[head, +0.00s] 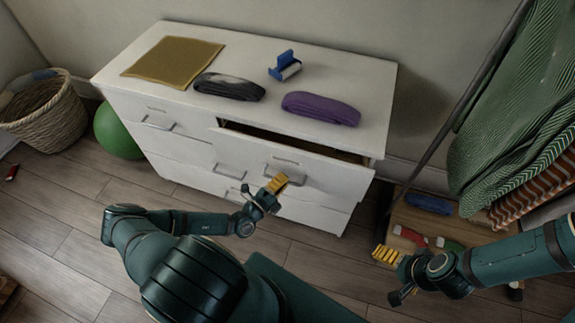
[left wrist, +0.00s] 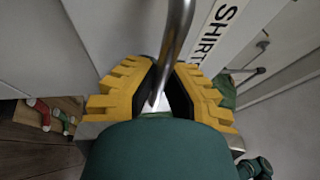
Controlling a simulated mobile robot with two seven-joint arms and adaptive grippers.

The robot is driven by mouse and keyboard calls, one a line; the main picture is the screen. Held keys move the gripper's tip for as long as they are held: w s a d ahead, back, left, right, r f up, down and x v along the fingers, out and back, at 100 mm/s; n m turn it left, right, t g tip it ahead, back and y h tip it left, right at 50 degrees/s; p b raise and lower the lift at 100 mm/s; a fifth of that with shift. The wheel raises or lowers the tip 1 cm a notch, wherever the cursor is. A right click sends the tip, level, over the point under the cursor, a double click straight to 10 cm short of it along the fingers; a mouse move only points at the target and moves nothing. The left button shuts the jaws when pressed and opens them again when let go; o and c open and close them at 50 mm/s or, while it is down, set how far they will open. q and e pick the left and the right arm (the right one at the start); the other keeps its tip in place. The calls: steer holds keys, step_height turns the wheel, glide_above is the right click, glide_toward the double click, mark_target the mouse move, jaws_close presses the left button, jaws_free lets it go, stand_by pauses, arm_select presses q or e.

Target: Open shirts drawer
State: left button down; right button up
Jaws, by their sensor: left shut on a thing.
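The white dresser's upper right drawer (head: 335,178) is pulled partway out, with a dark gap showing behind its front. Its metal handle (head: 299,177) also shows in the left wrist view (left wrist: 178,35), running down between the yellow fingers. A label (left wrist: 216,30) reading "SHIRT", its end cut off or hidden, is on the front beside the handle. My left gripper (head: 277,183) is shut on this handle; it fills the left wrist view (left wrist: 163,88). My right gripper (head: 385,256) is low at the right, away from the dresser; its finger opening is unclear.
On the dresser top (head: 260,60) lie a mustard cloth (head: 172,60), a dark folded item (head: 229,87), a purple folded item (head: 320,108) and a blue roller (head: 286,66). A green ball (head: 118,133) and wicker basket (head: 45,112) stand left. Hanging clothes (head: 515,110) are at right.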

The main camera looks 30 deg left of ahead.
arm_select(q)
steer(key=s+d+p, duration=0.1)
steer(key=s+d, duration=0.1)
steer(key=s, duration=0.7)
steer(key=s+d+p, duration=0.1)
steer(key=s+d, duration=0.1)
steer(key=s, duration=0.8)
steer(key=shift+d, duration=0.35)
steer(key=c, duration=1)
jaws_free()
steer(key=v, duration=1.2)
